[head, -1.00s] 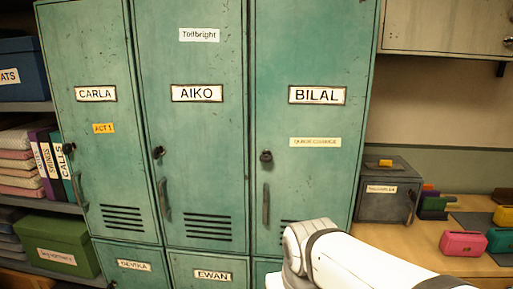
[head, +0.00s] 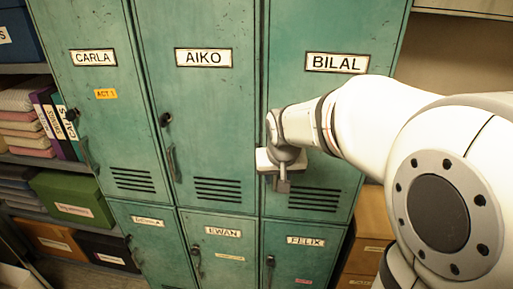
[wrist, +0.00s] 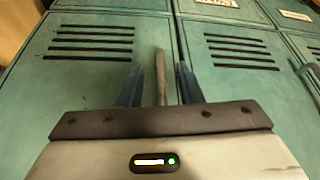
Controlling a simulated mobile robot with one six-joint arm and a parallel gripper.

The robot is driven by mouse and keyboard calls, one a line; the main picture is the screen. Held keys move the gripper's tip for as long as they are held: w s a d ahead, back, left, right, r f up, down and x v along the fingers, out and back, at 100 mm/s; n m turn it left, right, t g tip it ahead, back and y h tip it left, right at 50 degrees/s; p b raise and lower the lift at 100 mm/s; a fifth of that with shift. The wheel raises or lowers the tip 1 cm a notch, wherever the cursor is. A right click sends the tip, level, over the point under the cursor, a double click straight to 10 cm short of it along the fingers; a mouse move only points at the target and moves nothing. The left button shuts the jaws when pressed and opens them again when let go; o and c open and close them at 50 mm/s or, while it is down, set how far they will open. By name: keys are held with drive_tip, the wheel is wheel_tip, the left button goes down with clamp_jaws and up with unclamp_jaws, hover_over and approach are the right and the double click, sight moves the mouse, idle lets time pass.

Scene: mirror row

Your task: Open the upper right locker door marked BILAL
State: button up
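The BILAL door (head: 335,100) is the upper right green locker door in the head view, and it looks shut. Its name plate (head: 337,63) shows above my arm. My gripper (head: 280,180) is at the lower left part of this door, covering its handle and lock in the head view. In the wrist view, which looks upside down, the handle (wrist: 161,72) stands between the two fingers of my gripper (wrist: 158,78). The fingers are apart, with a gap on each side of the handle. Whether they touch it is not clear.
The AIKO door (head: 200,110) is shut just left of my gripper, its handle (head: 173,163) projecting. The FELIX door (head: 300,262) is below. Shelves with a green box (head: 72,198) stand left. Brown drawers (head: 368,235) stand right, partly behind my arm.

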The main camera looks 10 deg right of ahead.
sight(274, 187)
drive_tip(key=w, duration=0.1)
drive_tip(key=w+f, duration=0.1)
drive_tip(key=w, duration=0.1)
drive_tip(key=shift+w+d+f, duration=0.2)
drive_tip(key=shift+p+x, duration=0.3)
drive_tip(key=shift+x, duration=0.5)
clamp_jaws()
